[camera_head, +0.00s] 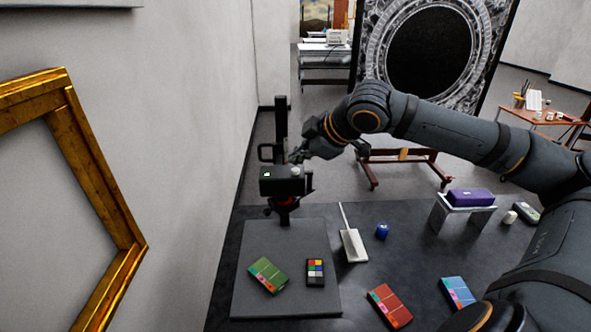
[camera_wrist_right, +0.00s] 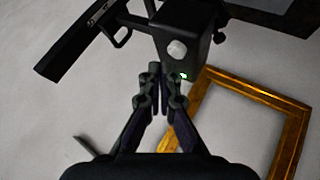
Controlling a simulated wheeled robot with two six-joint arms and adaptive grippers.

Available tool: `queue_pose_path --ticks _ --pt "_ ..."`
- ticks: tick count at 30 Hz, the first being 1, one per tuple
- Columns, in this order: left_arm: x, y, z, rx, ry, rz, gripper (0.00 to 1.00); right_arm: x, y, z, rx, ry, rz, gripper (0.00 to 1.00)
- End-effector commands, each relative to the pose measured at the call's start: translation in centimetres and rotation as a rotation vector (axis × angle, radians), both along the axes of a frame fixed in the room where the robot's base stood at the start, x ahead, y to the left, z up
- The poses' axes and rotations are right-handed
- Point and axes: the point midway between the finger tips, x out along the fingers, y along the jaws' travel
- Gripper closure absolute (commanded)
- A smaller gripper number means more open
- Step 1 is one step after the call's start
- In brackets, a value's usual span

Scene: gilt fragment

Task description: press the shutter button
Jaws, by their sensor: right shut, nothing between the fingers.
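A black box-shaped camera (camera_head: 275,182) with a small green light is mounted on a dark column at the far end of the dark table. A pale round button (camera_head: 295,171) is on the camera; in the wrist view the button (camera_wrist_right: 177,50) shows just beyond and right of my fingertips. My right gripper (camera_head: 297,156) reaches in from the right, close to the camera. In the wrist view its fingers (camera_wrist_right: 158,72) are together and empty. A gap shows between fingertips and button in that view; depth is hard to judge. My left gripper is out of view.
A grey board (camera_head: 250,305) holds a green swatch card (camera_head: 267,274) and a colour chart (camera_head: 315,272). A white scoop-like tool (camera_head: 353,245), blue jar (camera_head: 382,231) and purple box (camera_head: 470,198) stand right. A gilt frame (camera_head: 125,265) hangs left.

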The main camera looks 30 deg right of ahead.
Motion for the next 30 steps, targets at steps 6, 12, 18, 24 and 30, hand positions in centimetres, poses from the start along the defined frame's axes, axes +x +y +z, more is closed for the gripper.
queue_pose_path --ticks 6,12,18,24,30 --pt "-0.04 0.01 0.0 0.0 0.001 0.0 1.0 0.0 0.0 0.0 0.0 0.0 0.0 1.0" --pt "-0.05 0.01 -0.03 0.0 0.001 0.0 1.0 -0.01 0.0 -0.03 0.0 0.0 0.0 1.0" --pt "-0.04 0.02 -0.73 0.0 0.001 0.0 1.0 -0.01 0.04 -0.75 0.001 -0.001 0.001 1.0" --pt "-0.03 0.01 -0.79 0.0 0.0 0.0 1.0 -0.02 0.03 -0.82 0.001 -0.001 0.001 1.0" --pt "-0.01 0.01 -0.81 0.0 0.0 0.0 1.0 -0.02 0.02 -0.84 0.0 0.0 0.0 1.0"
